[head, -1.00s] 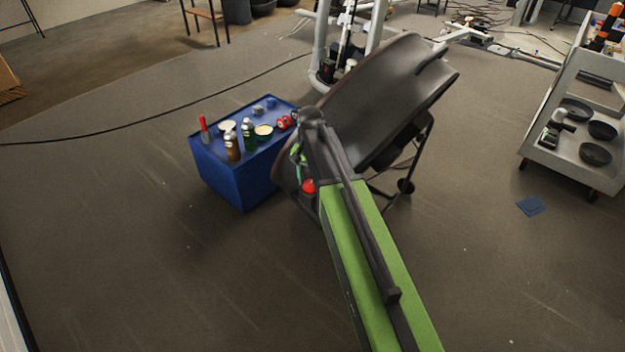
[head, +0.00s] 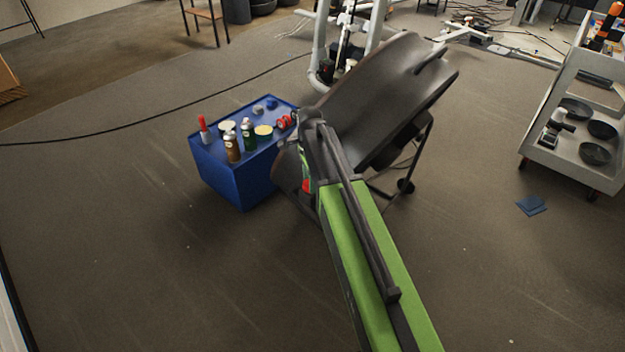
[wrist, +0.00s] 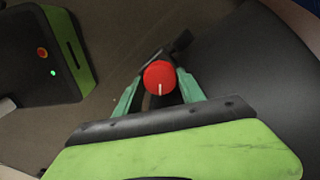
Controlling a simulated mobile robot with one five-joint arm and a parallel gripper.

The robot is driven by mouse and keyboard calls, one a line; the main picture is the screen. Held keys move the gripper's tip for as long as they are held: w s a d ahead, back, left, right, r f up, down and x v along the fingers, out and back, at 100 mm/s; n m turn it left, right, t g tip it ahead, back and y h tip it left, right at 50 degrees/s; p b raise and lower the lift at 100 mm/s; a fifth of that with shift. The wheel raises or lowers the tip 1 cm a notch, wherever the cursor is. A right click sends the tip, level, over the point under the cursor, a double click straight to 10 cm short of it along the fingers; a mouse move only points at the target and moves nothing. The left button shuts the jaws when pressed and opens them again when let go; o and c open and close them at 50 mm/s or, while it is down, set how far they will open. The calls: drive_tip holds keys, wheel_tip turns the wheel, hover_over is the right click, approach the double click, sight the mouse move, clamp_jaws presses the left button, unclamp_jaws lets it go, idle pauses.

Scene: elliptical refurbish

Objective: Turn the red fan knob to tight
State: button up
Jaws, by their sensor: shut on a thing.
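The red fan knob (wrist: 158,72) is round, with a white line that points down in the wrist view. My gripper (wrist: 160,84) has its two teal fingers on either side of the knob and is shut on it. In the head view a small part of the red knob (head: 306,186) shows beside my arm; the rest is hidden. The fan (head: 385,95) is a large dark drum on a stand, and its dark side also fills the right of the wrist view (wrist: 250,65). No tight marking is readable.
A blue box (head: 238,182) with bottles, cans and a red-tipped tool on top stands left of the fan. A grey cart (head: 565,160) with dark bowls is at the right. A cable crosses the floor behind. The floor in front is clear.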

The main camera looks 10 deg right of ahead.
drive_tip(key=shift+w+a+m, duration=0.1)
drive_tip(key=shift+m, duration=0.75)
drive_tip(key=shift+w+a+m, duration=0.1)
drive_tip(key=shift+m, duration=0.75)
drive_tip(key=o, duration=1.2)
drive_tip(key=shift+o, duration=0.8)
drive_tip(key=shift+s+d, duration=0.1)
drive_tip(key=shift+d, duration=0.05)
wheel_tip(320, 180, up, 8)
drive_tip(key=p, duration=0.8)
drive_tip(key=shift+r, duration=0.15)
